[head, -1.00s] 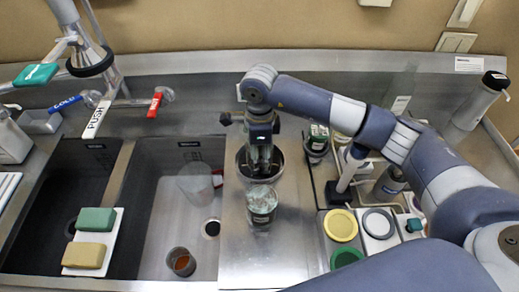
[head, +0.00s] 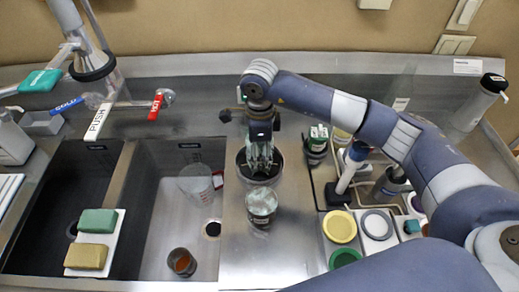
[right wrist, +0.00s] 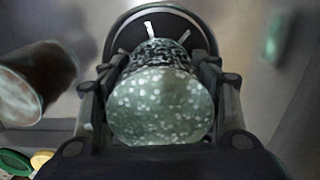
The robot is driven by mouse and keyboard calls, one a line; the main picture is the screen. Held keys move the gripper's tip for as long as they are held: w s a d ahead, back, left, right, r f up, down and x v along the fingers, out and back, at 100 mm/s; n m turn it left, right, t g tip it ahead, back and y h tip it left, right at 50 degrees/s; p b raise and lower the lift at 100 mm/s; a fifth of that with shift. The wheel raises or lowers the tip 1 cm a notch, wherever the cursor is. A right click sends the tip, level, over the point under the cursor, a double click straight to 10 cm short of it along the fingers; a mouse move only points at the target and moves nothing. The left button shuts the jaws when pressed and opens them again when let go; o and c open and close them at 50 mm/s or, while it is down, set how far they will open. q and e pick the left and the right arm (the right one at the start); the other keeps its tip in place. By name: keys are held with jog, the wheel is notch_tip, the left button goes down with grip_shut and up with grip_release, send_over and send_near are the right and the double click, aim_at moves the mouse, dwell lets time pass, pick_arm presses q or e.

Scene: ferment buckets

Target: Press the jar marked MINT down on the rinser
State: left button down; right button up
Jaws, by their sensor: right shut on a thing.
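My right gripper (head: 262,160) points down over the rinser (head: 243,172), a round dark basin in the counter. It is shut on a clear, speckled glass jar (right wrist: 160,105), which fills the space between the fingers in the right wrist view. The rinser's dark round rim (right wrist: 118,28) shows just beyond the jar, with short white streaks inside it. I cannot read a MINT mark on the held jar, and cannot tell whether it touches the rinser. My left gripper is not in view.
Another glass jar (head: 262,204) stands close in front of the rinser; its label is unreadable. A sink (head: 150,215) with a cup and tumbler lies left. Several lids, including a yellow one (head: 340,226), and bottles crowd the right. A jar (head: 316,143) stands right of the gripper.

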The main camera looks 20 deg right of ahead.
aim_at(260, 150)
jog(key=shift+r+p, duration=1.25)
jog(key=shift+r, duration=1.8)
jog(key=shift+r, duration=0.1)
